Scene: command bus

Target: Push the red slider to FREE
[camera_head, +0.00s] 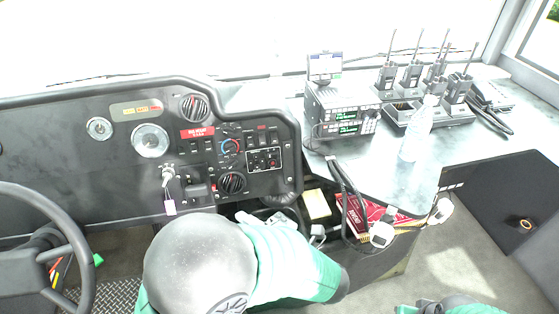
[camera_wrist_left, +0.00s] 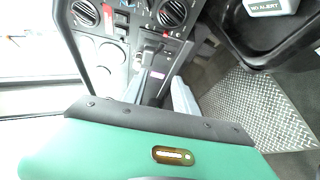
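I cannot make out a red slider for certain. The dashboard (camera_head: 90,150) in the head view carries a red label (camera_head: 197,132), dark switches and round dials. Below them is a key-like lever (camera_head: 168,178) with a pale purple tag (camera_head: 170,207); the tag also shows in the wrist view (camera_wrist_left: 157,75). My left gripper (camera_wrist_left: 160,97) shows in the wrist view as two light grey fingers, apart, with nothing visible between them and the panel behind. In the head view my left arm's grey and green links hide much of the area below the panel.
A steering wheel (camera_head: 75,245) is at the left. A radio unit (camera_head: 342,112), several handheld radios (camera_head: 412,75) and a clear bottle (camera_head: 418,130) stand on the grey counter (camera_head: 480,135). Cables and a yellow block (camera_head: 316,204) sit below the counter edge.

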